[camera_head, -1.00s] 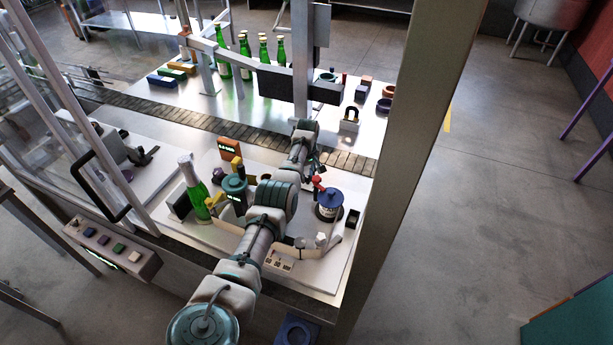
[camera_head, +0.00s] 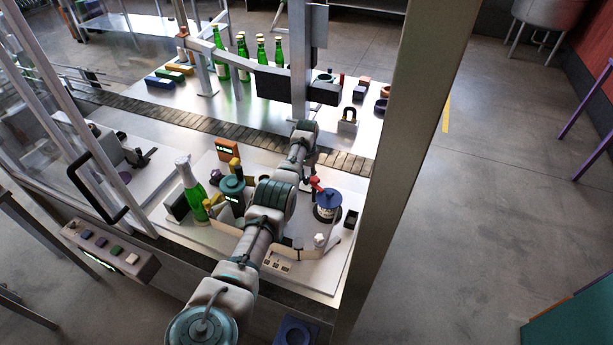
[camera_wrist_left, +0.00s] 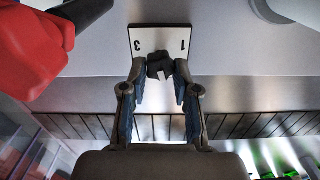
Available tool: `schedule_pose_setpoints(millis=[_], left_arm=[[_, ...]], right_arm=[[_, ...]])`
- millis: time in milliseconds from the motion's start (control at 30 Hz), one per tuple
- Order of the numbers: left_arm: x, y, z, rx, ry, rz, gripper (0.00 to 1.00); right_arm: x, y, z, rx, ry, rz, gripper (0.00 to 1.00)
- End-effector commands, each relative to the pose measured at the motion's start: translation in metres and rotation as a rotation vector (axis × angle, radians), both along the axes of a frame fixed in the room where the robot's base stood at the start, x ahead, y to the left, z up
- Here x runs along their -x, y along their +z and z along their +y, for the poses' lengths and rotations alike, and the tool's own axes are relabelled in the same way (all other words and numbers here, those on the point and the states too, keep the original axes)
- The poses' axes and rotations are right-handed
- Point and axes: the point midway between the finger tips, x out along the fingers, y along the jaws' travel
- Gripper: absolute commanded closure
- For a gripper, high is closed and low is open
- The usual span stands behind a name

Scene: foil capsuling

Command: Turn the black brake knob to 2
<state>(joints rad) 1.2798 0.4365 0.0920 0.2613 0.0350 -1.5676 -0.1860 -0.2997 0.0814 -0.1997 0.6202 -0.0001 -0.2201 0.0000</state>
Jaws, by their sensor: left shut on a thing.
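The black brake knob (camera_wrist_left: 158,65) shows in the left wrist view, in front of a pale plate (camera_wrist_left: 160,38) marked 3 on the left and 1 on the right, both upside down. Any 2 on the plate is not visible. My left gripper (camera_wrist_left: 160,80) has its two fingertips on either side of the knob and is shut on it. In the head view my left gripper (camera_head: 311,164) is small and partly hidden beyond the wrist, so the knob cannot be made out there. My right gripper is not in view.
A red part (camera_wrist_left: 35,50) is close at the left of the wrist view. In the head view a blue-topped canister (camera_head: 327,203) stands right of my arm. A green bottle (camera_head: 193,190) and a teal-topped device (camera_head: 231,188) stand to the left. A slatted conveyor (camera_head: 222,128) runs behind.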

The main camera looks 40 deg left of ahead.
Motion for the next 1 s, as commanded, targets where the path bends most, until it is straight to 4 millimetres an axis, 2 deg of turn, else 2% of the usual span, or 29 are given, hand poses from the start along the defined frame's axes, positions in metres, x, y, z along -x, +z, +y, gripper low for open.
schedule_pose_setpoints(millis=[33, 433, 1000], left_arm=[[-0.0035, 0.0056, 0.002, -0.006, -0.033, -0.016, 1.0], [-0.0034, 0.0061, 0.0027, -0.009, -0.23, -0.017, 1.0], [-0.0033, 0.0068, 0.0036, -0.011, -0.264, -0.017, 1.0]], right_arm=[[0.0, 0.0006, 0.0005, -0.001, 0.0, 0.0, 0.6], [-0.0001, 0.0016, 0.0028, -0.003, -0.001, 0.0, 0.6], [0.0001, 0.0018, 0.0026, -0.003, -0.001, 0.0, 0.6]])
